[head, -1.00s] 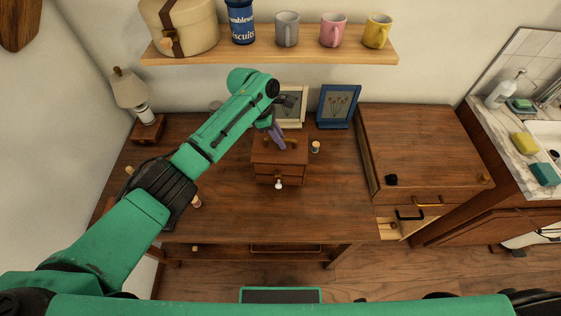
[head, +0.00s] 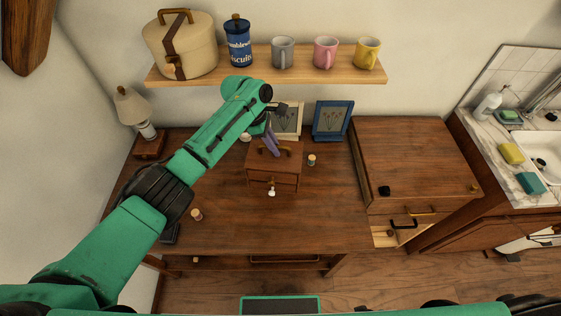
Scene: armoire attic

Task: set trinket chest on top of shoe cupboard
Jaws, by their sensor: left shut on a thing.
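The trinket chest (head: 275,181), a small brown wooden box with drawer fronts, a pale knob and a top handle, stands on the wooden desk (head: 310,222); I cannot see a gap beneath it. My left gripper (head: 272,149), with purple fingers, reaches down from behind and is shut on the chest's top handle. The shoe cupboard is probably the brown wooden cabinet (head: 415,155) to the right of the desk. Its top is mostly bare, with a small black object (head: 384,190) at its front left and a small brass-coloured thing at its front right. My right gripper is out of view.
A small jar (head: 311,160) stands just right of the chest. A blue picture frame (head: 332,121) and a cream one (head: 286,120) stand behind. A lamp (head: 134,108) is at the left. A drawer (head: 384,236) below the cabinet top is pulled open. A shelf (head: 265,67) with mugs hangs above.

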